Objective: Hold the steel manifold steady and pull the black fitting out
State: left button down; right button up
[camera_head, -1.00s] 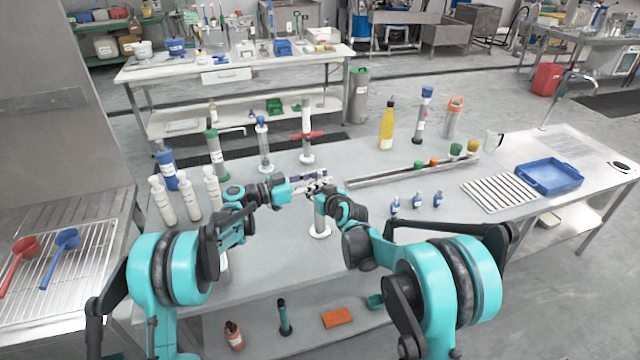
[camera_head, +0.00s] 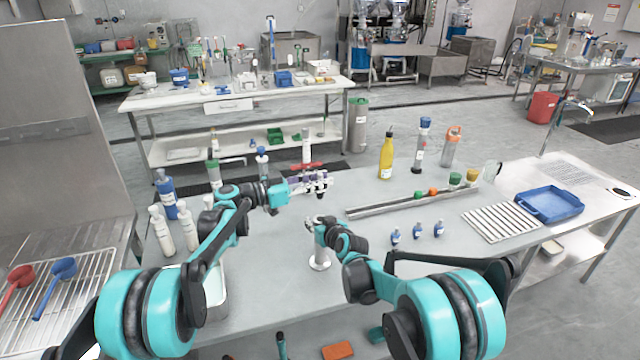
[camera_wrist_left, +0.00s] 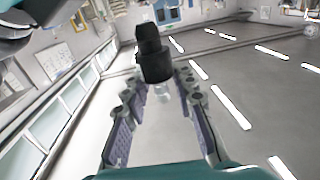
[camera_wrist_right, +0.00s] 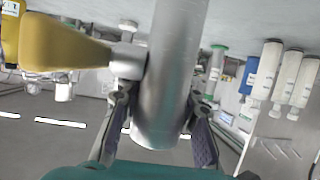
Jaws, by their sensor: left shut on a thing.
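The steel manifold (camera_head: 320,262) stands upright on the table in the head view. In the right wrist view it is a shiny steel tube (camera_wrist_right: 168,75) with a yellow part on a side port. My right gripper (camera_head: 316,224) has its fingers on either side of the tube; whether both pads press on it I cannot tell. My left gripper (camera_head: 318,184) is shut on the black fitting (camera_wrist_left: 154,60), held between its fingertips in the left wrist view. It is raised above the table, apart from the manifold.
Several bottles, including a yellow one (camera_head: 386,158), stand along the table's back. A metal channel (camera_head: 400,203) lies right of the manifold, with small blue bottles (camera_head: 418,230) in front. A blue tray (camera_head: 550,204) sits far right. Table front is mostly clear.

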jog(key=o, duration=0.6)
jog(key=shift+c, duration=0.2)
jog(key=shift+s, duration=0.1)
